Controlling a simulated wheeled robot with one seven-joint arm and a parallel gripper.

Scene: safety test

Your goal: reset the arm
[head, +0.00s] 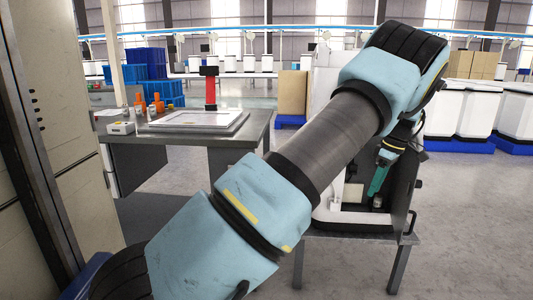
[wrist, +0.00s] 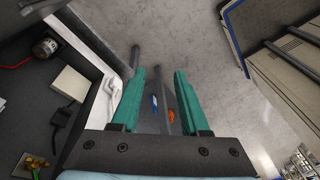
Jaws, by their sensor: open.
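My arm with its light blue covers (head: 345,130) reaches from the lower left of the head view up to the upper right, then bends down behind itself. My gripper (head: 375,188) hangs beyond the arm in the head view, partly hidden by it, with a teal finger pointing down. In the wrist view my gripper (wrist: 166,75) shows two teal fingers spread apart. Nothing is held between them. Grey floor, a dark bar and small blue and orange items show in the gap, apart from the fingers.
A grey table (head: 240,135) with a white panel (head: 200,119) and orange bottles stands at the left. A dark stand (head: 402,190) is near my gripper. A tall cabinet (head: 25,150) fills the left edge.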

